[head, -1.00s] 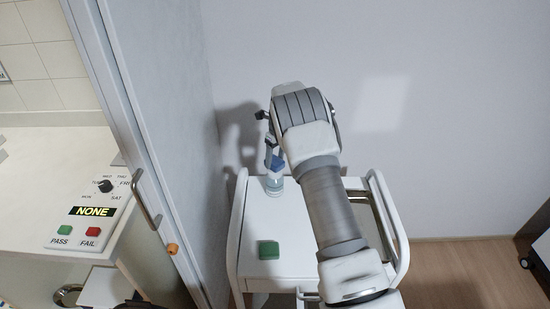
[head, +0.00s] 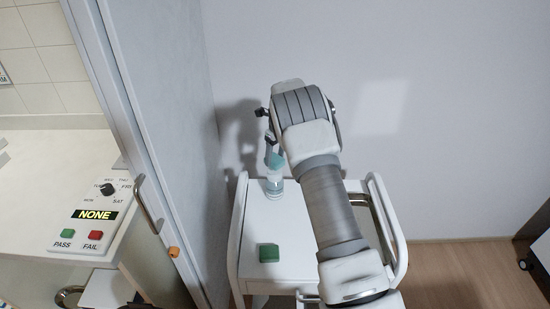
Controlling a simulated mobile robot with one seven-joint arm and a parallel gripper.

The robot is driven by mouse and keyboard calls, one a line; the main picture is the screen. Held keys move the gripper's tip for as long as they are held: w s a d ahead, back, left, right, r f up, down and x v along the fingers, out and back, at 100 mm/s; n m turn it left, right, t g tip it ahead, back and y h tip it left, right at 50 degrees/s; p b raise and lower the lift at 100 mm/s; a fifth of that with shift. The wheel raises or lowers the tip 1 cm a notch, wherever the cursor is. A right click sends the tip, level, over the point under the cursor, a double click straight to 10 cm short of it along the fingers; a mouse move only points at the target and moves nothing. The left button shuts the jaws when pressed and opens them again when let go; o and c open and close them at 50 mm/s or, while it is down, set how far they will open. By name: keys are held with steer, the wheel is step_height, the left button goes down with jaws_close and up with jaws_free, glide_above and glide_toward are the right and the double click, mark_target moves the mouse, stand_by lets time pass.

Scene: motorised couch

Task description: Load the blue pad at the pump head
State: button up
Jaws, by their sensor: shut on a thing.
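A pale pump bottle (head: 274,186) stands upright at the back left of the white cart. My gripper (head: 273,147) points down just above it, partly hidden by my arm. The pad (head: 275,161) sits at its fingertips, at the top of the bottle, and looks teal-green now rather than blue. My gripper is shut on it. The pump head itself is hard to tell apart behind the pad, so I cannot tell whether they touch.
A green block (head: 268,252) lies on the white cart (head: 290,226), with bare top around it. Cart rails rise at both sides. A partition (head: 165,130) stands left; beyond it a counter has a dial (head: 107,189), a display reading NONE (head: 95,214), and PASS and FAIL buttons.

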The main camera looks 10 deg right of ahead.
mark_target(273, 157)
steer(key=shift+r+p, duration=1.2)
steer(key=shift+r, duration=1)
